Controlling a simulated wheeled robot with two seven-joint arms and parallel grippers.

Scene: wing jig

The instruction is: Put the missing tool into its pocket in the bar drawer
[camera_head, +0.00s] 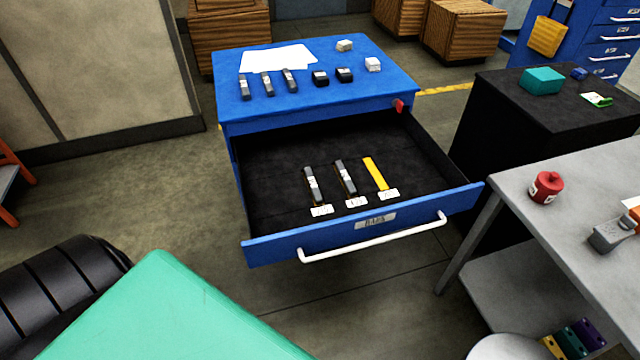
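The bar drawer (262,248) stands pulled open from the blue cabinet, with a white handle and a label on its front. In its black lining lie two dark grey bars, a left one (313,185) and a middle one (346,178), each with a small white label in front. To their right is a flat yellow strip (375,173) with its own label; it looks like a bare pocket floor. On the cabinet top (350,65) lie three similar grey bars, left (245,88), middle (267,84) and right (289,80). Neither gripper is in view.
White papers (278,58), two black blocks (320,78) and two pale blocks share the cabinet top. A red latch (399,106) sits at its front corner. A grey table (570,190) with a red container (546,187) stands close on the right. Floor shows left of the drawer.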

